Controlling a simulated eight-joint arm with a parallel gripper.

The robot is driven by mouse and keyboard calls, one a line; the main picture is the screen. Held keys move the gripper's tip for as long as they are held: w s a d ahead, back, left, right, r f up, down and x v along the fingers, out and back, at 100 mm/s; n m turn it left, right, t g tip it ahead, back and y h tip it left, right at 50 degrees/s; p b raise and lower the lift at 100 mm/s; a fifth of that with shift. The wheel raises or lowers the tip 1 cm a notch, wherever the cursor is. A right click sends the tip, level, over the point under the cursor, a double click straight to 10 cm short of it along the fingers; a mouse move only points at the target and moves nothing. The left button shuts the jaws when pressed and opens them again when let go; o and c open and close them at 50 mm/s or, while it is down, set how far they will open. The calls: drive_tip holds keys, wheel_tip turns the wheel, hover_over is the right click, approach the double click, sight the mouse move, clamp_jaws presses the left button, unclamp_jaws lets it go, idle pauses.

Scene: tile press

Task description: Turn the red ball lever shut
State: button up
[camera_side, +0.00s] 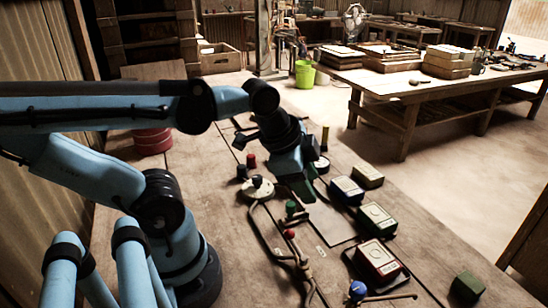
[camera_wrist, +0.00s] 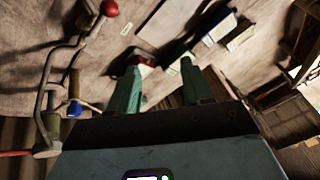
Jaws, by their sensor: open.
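The red ball (camera_side: 290,233) shows in the side view beside a bent metal rod (camera_side: 262,235), below and left of my gripper (camera_side: 303,196). In the wrist view the red ball (camera_wrist: 109,8) sits at the upper end of a bent metal lever (camera_wrist: 47,88), at the top left. My gripper also shows in the wrist view (camera_wrist: 160,66), with its green fingers apart and nothing clearly held between them. It is apart from the red ball, which lies to the left of both fingers there.
A blue ball handle (camera_side: 357,290) stands near the front of the bench. A red-topped block (camera_side: 377,258), a green block (camera_side: 376,219) and a dark blue block (camera_side: 347,190) line the right side. A round pale knob (camera_side: 258,188) is left of my gripper.

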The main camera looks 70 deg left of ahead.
sight(288, 232)
drive_tip(key=s+r+m+g, duration=0.25)
drive_tip(key=s+m, duration=0.35)
drive_tip(key=m, duration=0.7)
drive_tip(key=shift+g, duration=0.35)
drive_tip(key=shift+w+d+f, duration=0.15)
drive_tip(key=shift+w+f, duration=0.2)
drive_tip(key=shift+f, duration=1.75)
drive_tip(key=shift+w+d+f, duration=0.1)
drive_tip(key=shift+w+f, duration=0.2)
drive_tip(key=shift+f, duration=1.85)
drive_tip(key=shift+w+d+f, duration=0.15)
drive_tip(key=shift+w+f, duration=0.2)
drive_tip(key=shift+f, duration=1.75)
drive_tip(key=shift+c, duration=0.4)
clamp_jaws()
